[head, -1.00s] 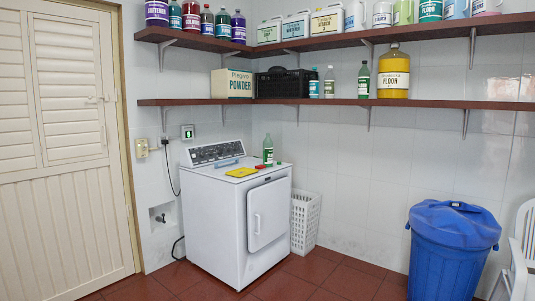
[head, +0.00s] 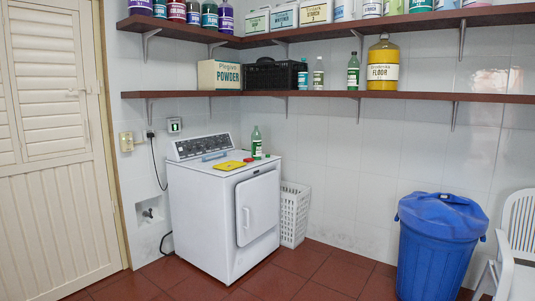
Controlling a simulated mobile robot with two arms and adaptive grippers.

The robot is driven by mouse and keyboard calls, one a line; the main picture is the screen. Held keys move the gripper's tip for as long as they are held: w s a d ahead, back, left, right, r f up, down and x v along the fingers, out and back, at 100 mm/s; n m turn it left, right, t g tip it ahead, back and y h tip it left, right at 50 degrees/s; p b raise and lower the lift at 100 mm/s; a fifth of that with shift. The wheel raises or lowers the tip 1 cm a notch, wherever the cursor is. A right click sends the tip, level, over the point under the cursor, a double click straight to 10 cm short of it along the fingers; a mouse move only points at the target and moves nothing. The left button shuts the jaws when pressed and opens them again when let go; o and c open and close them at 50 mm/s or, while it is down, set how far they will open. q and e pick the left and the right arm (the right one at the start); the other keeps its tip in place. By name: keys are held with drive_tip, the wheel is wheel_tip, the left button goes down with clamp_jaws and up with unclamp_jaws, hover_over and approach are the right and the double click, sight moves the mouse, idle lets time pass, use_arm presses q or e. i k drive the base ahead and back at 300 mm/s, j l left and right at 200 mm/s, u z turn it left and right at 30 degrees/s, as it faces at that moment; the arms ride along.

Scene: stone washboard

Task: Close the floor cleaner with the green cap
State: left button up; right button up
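A large jug of yellow liquid labelled FLOOR (head: 383,72) stands upright on the lower wall shelf, right of a dark green bottle. It is too small to tell whether its neck is capped. A green bottle with a white label (head: 256,143) stands on the white washing machine (head: 205,225). A small red object (head: 249,160) lies in front of that bottle. A tiny dark greenish spot (head: 267,156) shows right of the bottle; I cannot tell whether it is the green cap. Neither of my grippers is in view.
A yellow cloth-like item (head: 225,166) lies on the machine. A white basket (head: 293,215) stands beside it, and a lidded blue bin (head: 437,245) stands at the right near a white chair (head: 518,235). A door (head: 55,150) is at the left. The tiled floor between machine and bin is clear.

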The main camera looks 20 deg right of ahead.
sight(256, 136)
drive_tip(key=i+l, duration=0.3)
drive_tip(key=i, duration=0.2)
drive_tip(key=i+l, duration=0.35)
drive_tip(key=i+l+z, duration=0.1)
drive_tip(key=i+l, duration=0.2)
drive_tip(key=i, duration=0.3)
drive_tip(key=i+l, duration=0.3)
drive_tip(key=i, duration=0.15)
drive_tip(key=i+l, duration=0.25)
drive_tip(key=i, duration=0.25)
drive_tip(key=i+l+z, duration=0.1)
drive_tip(key=i+l, duration=0.2)
drive_tip(key=i, duration=0.2)
drive_tip(key=i+l, duration=0.25)
drive_tip(key=i, duration=0.25)
